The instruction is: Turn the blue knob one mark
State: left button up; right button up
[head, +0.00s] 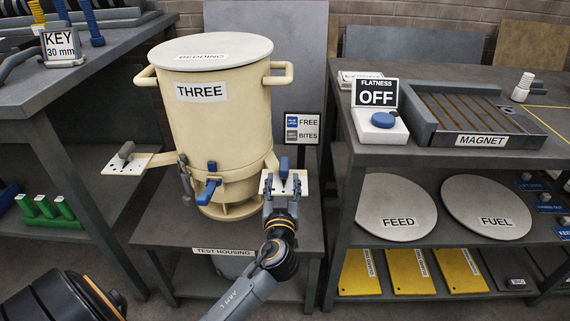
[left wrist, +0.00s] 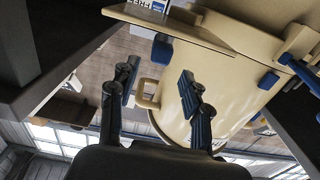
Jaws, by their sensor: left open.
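A small blue knob (head: 284,164) stands upright on a pale bracket plate (head: 308,184) at the right side of the cream vessel (head: 225,110) marked THREE. My left gripper (head: 283,182) is open in front of that plate, with its fingers to either side below the knob. In the left wrist view the blue knob (left wrist: 162,49) shows at the plate's edge, between and just beyond the open fingertips (left wrist: 159,70). Contact cannot be told. A second blue knob (head: 383,119) sits on a white box beside the FLATNESS OFF sign. My right gripper is not in view.
A blue-handled valve (head: 208,189) is on the vessel's front. A FREE/BITES sign (head: 303,128) stands behind the bracket. The right bench holds the MAGNET tray (head: 427,124). The left bench (head: 60,85) stands near the vessel.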

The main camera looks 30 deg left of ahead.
aim_at(284, 172)
pick_arm(q)
jog(key=x, duration=0.7)
jog(key=shift+w, duration=0.15)
grip_shut()
